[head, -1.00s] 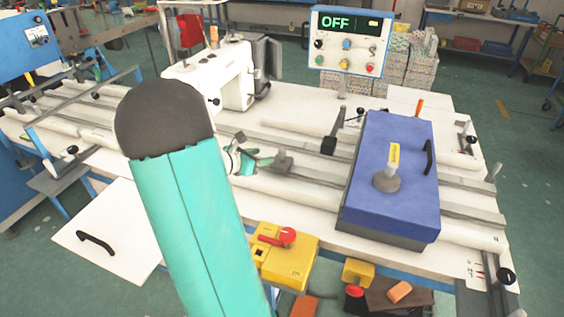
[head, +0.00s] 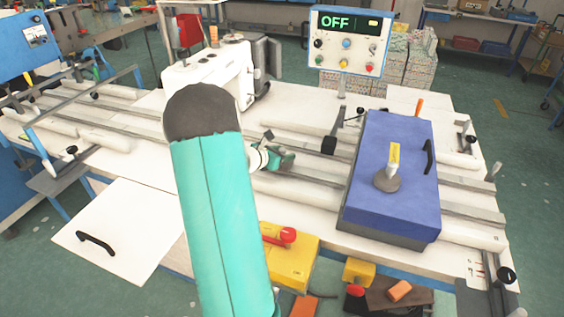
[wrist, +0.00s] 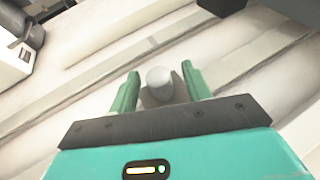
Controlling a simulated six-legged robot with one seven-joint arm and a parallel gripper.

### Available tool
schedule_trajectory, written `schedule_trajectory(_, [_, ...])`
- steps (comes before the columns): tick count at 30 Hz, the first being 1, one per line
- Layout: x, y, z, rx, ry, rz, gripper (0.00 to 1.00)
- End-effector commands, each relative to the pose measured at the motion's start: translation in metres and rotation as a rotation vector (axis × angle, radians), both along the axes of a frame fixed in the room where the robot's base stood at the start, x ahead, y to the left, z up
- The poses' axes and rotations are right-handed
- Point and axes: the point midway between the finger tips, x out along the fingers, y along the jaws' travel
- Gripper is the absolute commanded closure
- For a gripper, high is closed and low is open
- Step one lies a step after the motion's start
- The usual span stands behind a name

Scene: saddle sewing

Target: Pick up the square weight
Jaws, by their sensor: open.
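The square weight (wrist: 160,84) shows in the wrist view as a grey piece with a pale rounded top, between the two green fingers of my gripper (wrist: 160,73). A gap shows on each side of its top, and the fingers are open around it. In the head view, my gripper (head: 281,160) is low over the white table, left of the blue box, and largely hides the weight. I cannot tell how far down the fingers reach along it.
A blue box (head: 370,210) stands to the right with a round-based grey weight (head: 387,182) and a yellow tag on top. A white sewing machine (head: 225,75) stands behind at left. Metal rails (head: 465,210) run along the table. A control panel (head: 348,42) reads OFF.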

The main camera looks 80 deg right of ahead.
Motion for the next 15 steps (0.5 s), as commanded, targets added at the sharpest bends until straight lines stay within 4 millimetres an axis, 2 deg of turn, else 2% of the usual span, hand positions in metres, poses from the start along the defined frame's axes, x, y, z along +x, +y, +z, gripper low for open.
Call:
schedule_trajectory(1, [0.0000,0.0001,0.0000,0.000,0.000,0.000,0.52])
schedule_trajectory(6, [0.0000,0.0002,0.0002,0.000,0.000,0.000,0.85])
schedule_trajectory(9, [0.0000,0.0003,0.0002,0.000,0.000,-0.001,1.00])
schedule_trajectory(15, [0.0000,-0.0004,0.0018,-0.003,0.001,0.000,1.00])
